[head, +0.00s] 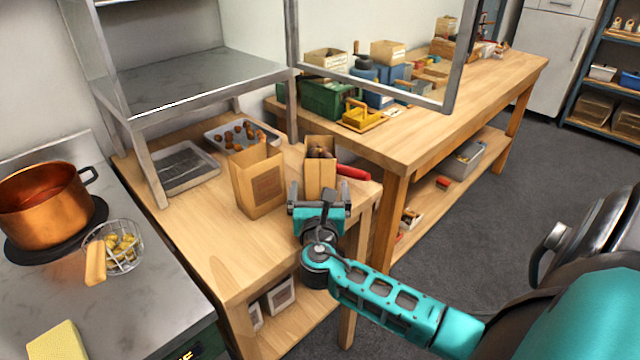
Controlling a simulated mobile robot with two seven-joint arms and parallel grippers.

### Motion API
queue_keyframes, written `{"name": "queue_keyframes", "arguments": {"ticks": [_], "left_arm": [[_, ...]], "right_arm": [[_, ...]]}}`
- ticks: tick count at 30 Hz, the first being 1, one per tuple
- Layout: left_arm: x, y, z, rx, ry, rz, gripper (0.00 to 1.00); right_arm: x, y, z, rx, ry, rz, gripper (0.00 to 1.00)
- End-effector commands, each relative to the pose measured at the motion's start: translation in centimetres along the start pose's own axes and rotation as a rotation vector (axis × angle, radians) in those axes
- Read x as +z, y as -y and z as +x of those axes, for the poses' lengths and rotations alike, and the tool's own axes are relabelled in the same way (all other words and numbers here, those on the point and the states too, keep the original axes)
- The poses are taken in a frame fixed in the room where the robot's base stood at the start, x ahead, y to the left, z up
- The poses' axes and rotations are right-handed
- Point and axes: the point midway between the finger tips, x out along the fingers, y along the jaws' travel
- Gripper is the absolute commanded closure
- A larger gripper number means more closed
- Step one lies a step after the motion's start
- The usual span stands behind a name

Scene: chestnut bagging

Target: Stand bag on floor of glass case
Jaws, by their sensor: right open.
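A small brown paper bag (319,178) with chestnuts showing at its open top stands upright near the right end of the wooden table. A larger paper bag (257,184) stands upright just left of it. My right gripper (319,194) is open, with its fingers to either side of the small bag's lower front; contact cannot be told. The glass case (190,85) is a metal-framed cabinet on legs at the upper left, with a bare grey floor. A framed panel, apparently its open door (370,88), extends to the right. My left gripper is not in view.
A copper pot (42,205) and wire basket (122,252) are at left. A cluttered workbench (440,115) stands at right. The front tabletop is clear.

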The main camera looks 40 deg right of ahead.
Motion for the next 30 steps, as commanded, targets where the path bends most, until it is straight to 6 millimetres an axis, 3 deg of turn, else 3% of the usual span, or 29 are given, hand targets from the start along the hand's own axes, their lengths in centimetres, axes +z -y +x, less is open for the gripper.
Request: {"name": "queue_keyframes", "arguments": {"ticks": [3,7,16,30], "left_arm": [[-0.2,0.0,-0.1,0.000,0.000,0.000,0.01],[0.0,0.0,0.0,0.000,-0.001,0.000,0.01],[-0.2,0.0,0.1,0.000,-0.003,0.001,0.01],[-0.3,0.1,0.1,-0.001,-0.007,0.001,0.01]], "right_arm": [[0.9,0.2,2.0,-0.001,0.004,0.000,0.00],[0.7,0.2,3.4,0.000,0.002,-0.001,0.00],[0.6,0.2,3.8,0.001,0.001,0.000,0.01],[0.6,0.2,3.7,0.001,0.001,0.000,0.46]]}}
